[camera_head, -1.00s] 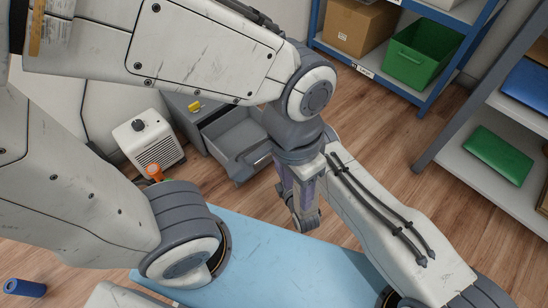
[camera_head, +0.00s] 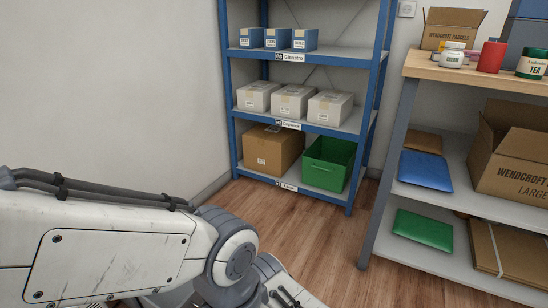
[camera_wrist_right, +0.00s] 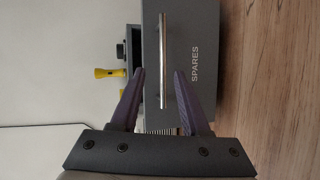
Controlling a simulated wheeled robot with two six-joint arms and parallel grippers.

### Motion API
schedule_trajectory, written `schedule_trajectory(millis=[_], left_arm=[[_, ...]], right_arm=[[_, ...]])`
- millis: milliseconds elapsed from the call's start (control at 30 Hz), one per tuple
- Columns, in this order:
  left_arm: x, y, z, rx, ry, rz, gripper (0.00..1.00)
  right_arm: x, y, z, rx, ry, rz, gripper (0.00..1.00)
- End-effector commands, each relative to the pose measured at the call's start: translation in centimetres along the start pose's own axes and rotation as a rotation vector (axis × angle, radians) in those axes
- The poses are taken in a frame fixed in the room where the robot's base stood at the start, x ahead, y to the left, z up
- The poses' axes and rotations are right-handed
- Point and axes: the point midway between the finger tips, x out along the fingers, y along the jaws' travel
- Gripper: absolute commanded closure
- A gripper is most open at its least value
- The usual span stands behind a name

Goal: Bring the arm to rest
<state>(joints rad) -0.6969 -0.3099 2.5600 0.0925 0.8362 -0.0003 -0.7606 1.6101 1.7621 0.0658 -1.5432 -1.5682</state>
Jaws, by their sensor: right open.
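My right gripper (camera_wrist_right: 159,72) is open and shows only in the right wrist view. Its two purple fingers point at a grey drawer front marked SPARES (camera_wrist_right: 195,65). The drawer's metal handle (camera_wrist_right: 163,40) appears between the fingertips, with nothing visibly gripped; whether the fingers touch it I cannot tell. In the head view one of my arms fills the lower left, and its gripper is out of the picture. My left gripper is not in view.
A yellow object (camera_wrist_right: 105,72) shows beside the drawer. In the head view, a blue shelf rack (camera_head: 383,60) holds boxes and a green crate (camera_head: 328,165). A wooden-topped counter (camera_head: 450,72) stands at right. The wood floor (camera_head: 310,225) between is clear.

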Motion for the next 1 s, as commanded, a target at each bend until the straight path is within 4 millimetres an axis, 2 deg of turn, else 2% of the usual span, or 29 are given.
schedule_trajectory(millis=[33, 167, 267, 367, 467, 500, 667, 700, 800, 1000], left_arm=[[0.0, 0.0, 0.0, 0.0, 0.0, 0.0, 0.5], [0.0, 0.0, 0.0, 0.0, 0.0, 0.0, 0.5], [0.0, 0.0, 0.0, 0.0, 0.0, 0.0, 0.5], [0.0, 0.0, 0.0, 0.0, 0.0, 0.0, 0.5], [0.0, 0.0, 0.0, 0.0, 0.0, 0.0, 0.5], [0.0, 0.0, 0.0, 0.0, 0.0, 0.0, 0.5], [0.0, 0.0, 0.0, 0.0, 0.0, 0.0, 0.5], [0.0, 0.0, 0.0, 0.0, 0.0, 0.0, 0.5], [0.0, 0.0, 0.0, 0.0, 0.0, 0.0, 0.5], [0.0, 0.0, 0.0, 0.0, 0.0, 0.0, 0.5]], right_arm=[[0.8, 1.9, 1.6, 0.06, -0.029, -0.022, 0.54], [1.4, 5.9, 6.5, 0.282, -0.126, -0.136, 0.54], [0.4, 8.9, 10.5, 0.476, -0.221, -0.223, 0.54], [-2.1, 11.6, 14.3, 0.672, -0.328, -0.298, 0.54], [-5.7, 14.0, 17.5, 0.868, -0.445, -0.359, 0.54], [-7.4, 14.8, 18.6, 0.947, -0.496, -0.38, 0.54], [-15.6, 17.5, 21.7, 1.259, -0.716, -0.439, 0.54], [-17.6, 18.0, 22.1, 1.329, -0.77, -0.449, 0.54], [-21.9, 18.6, 22.4, 1.467, -0.883, -0.464, 0.54], [-28.1, 19.3, 22.0, 1.653, -1.049, -0.471, 0.54]])
